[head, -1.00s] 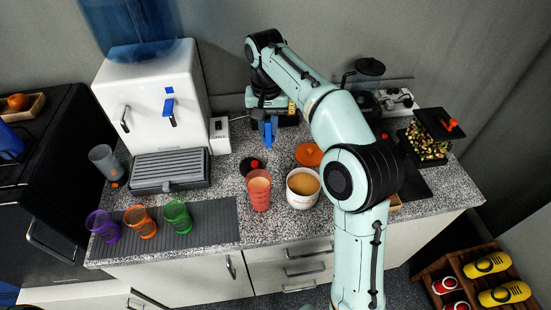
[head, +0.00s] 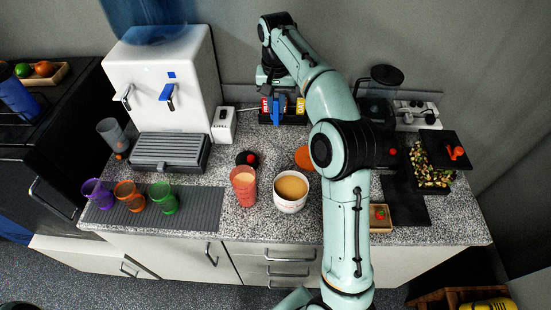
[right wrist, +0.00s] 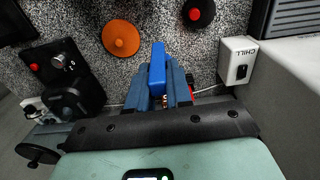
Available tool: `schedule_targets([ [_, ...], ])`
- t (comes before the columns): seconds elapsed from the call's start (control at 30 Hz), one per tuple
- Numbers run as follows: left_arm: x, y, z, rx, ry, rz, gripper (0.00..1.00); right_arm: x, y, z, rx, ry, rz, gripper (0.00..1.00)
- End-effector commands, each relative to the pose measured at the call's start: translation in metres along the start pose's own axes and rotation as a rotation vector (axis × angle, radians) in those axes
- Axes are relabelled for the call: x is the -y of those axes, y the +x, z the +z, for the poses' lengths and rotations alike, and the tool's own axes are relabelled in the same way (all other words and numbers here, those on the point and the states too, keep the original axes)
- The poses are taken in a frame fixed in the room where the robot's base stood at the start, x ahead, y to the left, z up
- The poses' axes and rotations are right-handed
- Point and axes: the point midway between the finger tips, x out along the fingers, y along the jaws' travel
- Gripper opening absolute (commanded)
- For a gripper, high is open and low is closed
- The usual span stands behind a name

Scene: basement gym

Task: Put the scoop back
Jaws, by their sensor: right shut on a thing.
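My right gripper (head: 278,110) is at the back of the counter, in front of a dark holder with red and yellow items. It is shut on a blue thing, seemingly the scoop (right wrist: 157,68), whose blue part shows between the fingers in the right wrist view. The rest of the scoop is hidden. A white tub (head: 290,205) of tan powder stands open near the counter's front. A red cup (head: 243,190) with tan contents stands just left of it. An orange lid (head: 304,157) lies behind the tub, partly beside my arm. My left gripper is out of view.
A white box marked CHILL (head: 223,125) stands left of my gripper, beside the white water dispenser (head: 165,75). A black disc with a red knob (head: 246,158) lies in front. Purple, orange and green cups stand on a grey mat (head: 212,205). A blender (head: 380,90) stands right.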

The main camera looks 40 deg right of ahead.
Motion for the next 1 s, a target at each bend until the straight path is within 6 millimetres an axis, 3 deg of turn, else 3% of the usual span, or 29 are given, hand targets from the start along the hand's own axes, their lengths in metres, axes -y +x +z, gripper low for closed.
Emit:
schedule_targets([
  [0.23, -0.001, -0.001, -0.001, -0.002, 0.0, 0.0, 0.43, -0.003, 0.012, -0.003, 0.004, 0.006, 0.001, 0.0],
  [0.63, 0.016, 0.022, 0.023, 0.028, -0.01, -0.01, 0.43, -0.005, 0.117, 0.001, 0.007, 0.007, 0.004, 0.0],
  [1.0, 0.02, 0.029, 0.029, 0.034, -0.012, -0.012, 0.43, -0.003, 0.158, 0.001, 0.003, 0.007, 0.001, 0.0],
])
